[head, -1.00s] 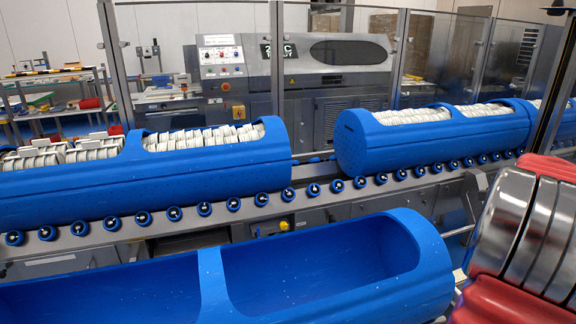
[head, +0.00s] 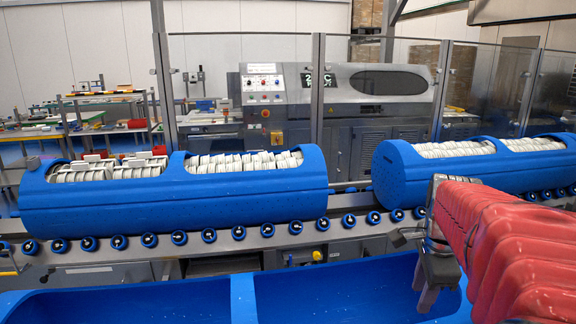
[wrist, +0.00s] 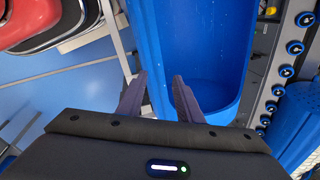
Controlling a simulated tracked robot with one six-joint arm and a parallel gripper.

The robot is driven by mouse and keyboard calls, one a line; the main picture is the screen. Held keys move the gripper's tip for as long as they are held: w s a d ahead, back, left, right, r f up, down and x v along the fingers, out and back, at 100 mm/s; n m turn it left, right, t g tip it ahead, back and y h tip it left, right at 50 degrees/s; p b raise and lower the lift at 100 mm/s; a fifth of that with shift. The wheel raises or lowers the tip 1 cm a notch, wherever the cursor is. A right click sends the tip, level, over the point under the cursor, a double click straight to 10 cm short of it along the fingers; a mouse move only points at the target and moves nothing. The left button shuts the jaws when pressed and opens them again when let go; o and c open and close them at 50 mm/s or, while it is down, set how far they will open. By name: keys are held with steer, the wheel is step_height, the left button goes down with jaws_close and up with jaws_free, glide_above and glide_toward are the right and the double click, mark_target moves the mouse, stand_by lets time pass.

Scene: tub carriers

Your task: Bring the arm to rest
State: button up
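My arm, in a red sleeve, reaches in from the right edge of the head view. My gripper (head: 427,298) hangs at its end, pointing down over the right end of the empty blue tub (head: 340,292). In the wrist view my gripper (wrist: 160,84) shows two dark fingers spread apart with nothing between them. The same blue tub (wrist: 200,40) lies below and beyond the fingers there, and its visible inside is bare. The gap between fingertips and tub is hard to judge.
Two blue tubs, left (head: 265,187) and right (head: 420,180), filled with white pieces, lie on a roller conveyor (head: 209,235). Glass panels (head: 380,90) and a grey machine (head: 345,82) stand behind.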

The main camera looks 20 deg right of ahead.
steer(key=s+a+n+t, duration=0.2)
steer(key=a+n, duration=0.9)
steer(key=a, duration=0.3)
steer(key=s+a+f+n+t+y, duration=0.1)
steer(key=s+a+n, duration=0.2)
steer(key=a+n, duration=0.9)
steer(key=shift+s+a+f+t+y, duration=0.15)
steer(key=shift+a+t+y, duration=0.2)
steer(key=shift+a, duration=0.85)
